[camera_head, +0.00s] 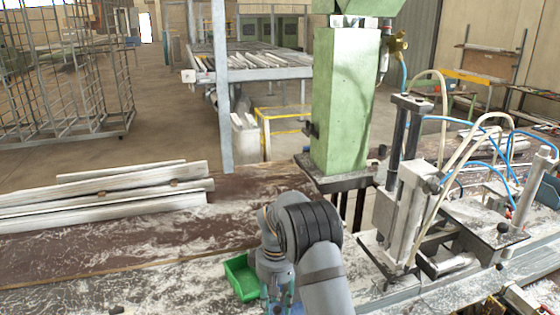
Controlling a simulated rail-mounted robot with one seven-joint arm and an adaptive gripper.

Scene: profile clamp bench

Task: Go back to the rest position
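My arm reaches in from the bottom edge and bends down just left of the picture's middle. My gripper (282,302) is at the bottom edge, pointing down, mostly hidden by my own wrist and cut off by the frame. I cannot see whether its fingers are open or shut, or whether they hold anything. A small green tray (238,276) lies on the bench to the left of my wrist, partly covered by it. What is inside the tray is not clear.
A green column (342,105) stands on the bench behind my arm. A clamp fixture (408,210) with hoses stands to the right. Pale profiles (110,200) lie at the left. The debris-strewn bench (150,255) is mostly open left of the tray.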

